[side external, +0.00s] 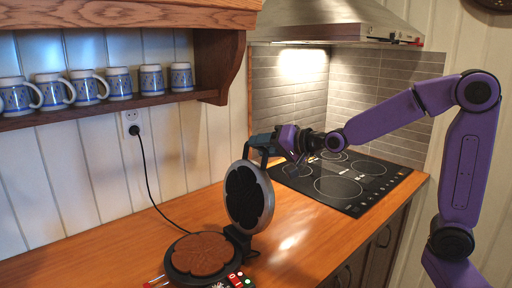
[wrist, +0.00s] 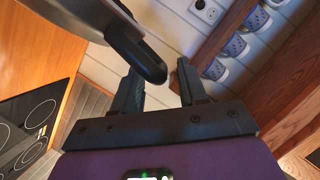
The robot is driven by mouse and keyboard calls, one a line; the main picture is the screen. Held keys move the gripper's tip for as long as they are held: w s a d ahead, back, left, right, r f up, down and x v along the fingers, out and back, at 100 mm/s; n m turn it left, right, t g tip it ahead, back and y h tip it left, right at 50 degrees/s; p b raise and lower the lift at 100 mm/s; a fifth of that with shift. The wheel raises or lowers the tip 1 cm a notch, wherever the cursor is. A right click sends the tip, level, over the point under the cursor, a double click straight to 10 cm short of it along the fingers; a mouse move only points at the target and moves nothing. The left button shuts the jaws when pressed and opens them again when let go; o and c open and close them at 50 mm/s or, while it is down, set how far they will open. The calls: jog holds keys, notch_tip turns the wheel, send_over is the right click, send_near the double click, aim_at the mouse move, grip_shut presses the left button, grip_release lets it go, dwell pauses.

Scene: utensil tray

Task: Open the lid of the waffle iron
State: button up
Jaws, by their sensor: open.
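The waffle iron stands on the wooden counter with its round lid (side external: 249,196) raised to about upright above the base (side external: 176,275). A brown waffle (side external: 202,253) lies on the lower plate. In the wrist view, the lid (wrist: 92,14) shows at the upper left, and its black handle (wrist: 138,55) reaches toward the space between my fingers. My gripper (side external: 262,142) is at the top of the lid, by the handle. My gripper also shows in the wrist view (wrist: 158,70), with its fingers apart. I cannot tell whether a finger touches the handle.
A black cooktop (side external: 340,180) lies behind the iron at the right, under a range hood (side external: 340,25). A wooden shelf (side external: 120,103) holds several blue-and-white mugs at the left. A black cord runs from the wall outlet (side external: 132,122) toward the iron. The left counter is clear.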

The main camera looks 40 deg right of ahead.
jog(key=shift+x, duration=1.25)
grip_shut()
jog(key=shift+w+a+r, duration=0.1)
jog(key=shift+a+r, duration=0.1)
jog(key=shift+a, duration=1.1)
jog(key=shift+w+a+r, duration=0.1)
jog(key=shift+a+r, duration=0.1)
jog(key=shift+a, duration=1.05)
grip_release()
jog(key=shift+s, duration=0.1)
jog(key=v, duration=1.7)
